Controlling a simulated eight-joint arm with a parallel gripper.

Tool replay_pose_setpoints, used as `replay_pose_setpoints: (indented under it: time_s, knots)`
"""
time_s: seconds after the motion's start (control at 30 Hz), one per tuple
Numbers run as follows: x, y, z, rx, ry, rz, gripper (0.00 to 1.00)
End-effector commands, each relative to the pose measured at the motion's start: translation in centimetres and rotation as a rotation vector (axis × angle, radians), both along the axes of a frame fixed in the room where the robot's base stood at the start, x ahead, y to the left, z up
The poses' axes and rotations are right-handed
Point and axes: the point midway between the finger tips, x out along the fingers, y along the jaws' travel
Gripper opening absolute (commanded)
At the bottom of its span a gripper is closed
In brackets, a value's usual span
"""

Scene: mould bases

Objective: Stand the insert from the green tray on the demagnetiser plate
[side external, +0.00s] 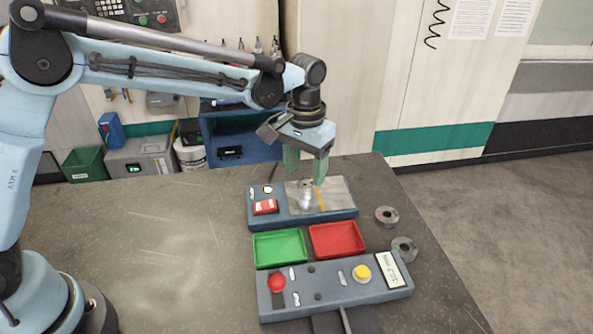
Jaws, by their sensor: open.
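A small shiny metal insert (306,187) appears to stand upright on the metal top of the demagnetiser plate (337,195), with a pale reflection below it. The green tray (278,247) looks empty. My gripper (306,175) points down over the plate, its two green fingers apart. The fingertips are just above and to either side of the insert's top. Whether either finger touches the insert cannot be told from this view.
A red tray (337,239) sits right of the green tray. A control box (332,288) with red and yellow buttons is in front. Two grey rings (386,216) (404,249) lie near the table's right edge. The table's left side (165,245) is clear.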

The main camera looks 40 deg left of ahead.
Motion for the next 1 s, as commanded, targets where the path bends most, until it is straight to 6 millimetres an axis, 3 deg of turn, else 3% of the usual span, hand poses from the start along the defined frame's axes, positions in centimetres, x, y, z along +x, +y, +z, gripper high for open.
replay_pose_setpoints:
  time_s: [0.2, 0.43, 0.63, 1.0]
  knots:
    - [0.0, 0.0, 4.5, 0.000, 0.000, 0.000, 0.62]
    - [0.0, 0.0, 7.8, 0.000, 0.000, 0.000, 0.62]
    - [0.0, 0.0, 9.1, 0.000, 0.000, 0.000, 0.62]
    - [0.0, 0.0, 9.2, 0.000, 0.000, 0.000, 0.62]
